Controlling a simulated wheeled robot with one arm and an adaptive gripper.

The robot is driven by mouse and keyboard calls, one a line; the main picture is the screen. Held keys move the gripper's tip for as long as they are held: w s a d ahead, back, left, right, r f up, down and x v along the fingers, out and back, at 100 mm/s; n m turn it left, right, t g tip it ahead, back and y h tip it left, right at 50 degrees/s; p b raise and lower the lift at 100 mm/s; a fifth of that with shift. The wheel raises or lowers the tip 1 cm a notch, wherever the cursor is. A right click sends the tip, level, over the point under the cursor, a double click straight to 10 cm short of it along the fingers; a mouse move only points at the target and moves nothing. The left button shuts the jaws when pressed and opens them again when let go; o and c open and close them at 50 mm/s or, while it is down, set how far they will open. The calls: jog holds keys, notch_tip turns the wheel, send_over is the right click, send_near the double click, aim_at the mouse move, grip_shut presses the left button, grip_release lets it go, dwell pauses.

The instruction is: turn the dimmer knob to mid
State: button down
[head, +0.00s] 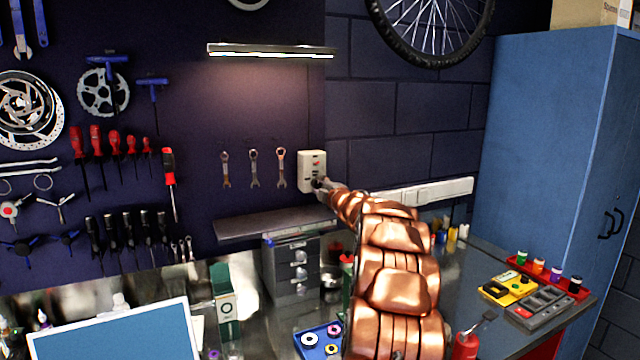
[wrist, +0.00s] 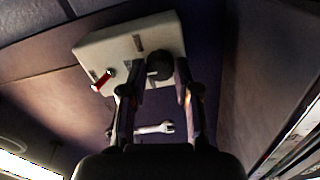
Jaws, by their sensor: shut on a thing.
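The dimmer box is a white wall plate (head: 312,164) on the dark wall, right of the hanging wrenches. In the wrist view the plate (wrist: 110,48) shows a dark round knob (wrist: 159,66) and a red lever (wrist: 103,80). My gripper (wrist: 158,78) has its two fingers on either side of the knob, shut on it. In the head view my gripper (head: 319,186) reaches the lower part of the plate, and the arm hides part of the bench. The knob's pointer and setting cannot be made out.
A lit lamp bar (head: 270,51) hangs above left of the plate. A dark shelf (head: 272,222) sits below it. Several wrenches (head: 253,168) hang to the left. A white power strip (head: 430,192) runs along the wall to the right.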

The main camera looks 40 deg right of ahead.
jog(key=shift+m, duration=0.3)
jog(key=c, duration=0.8)
grip_release()
jog(key=shift+c, duration=0.2)
jog(key=v, duration=1.2)
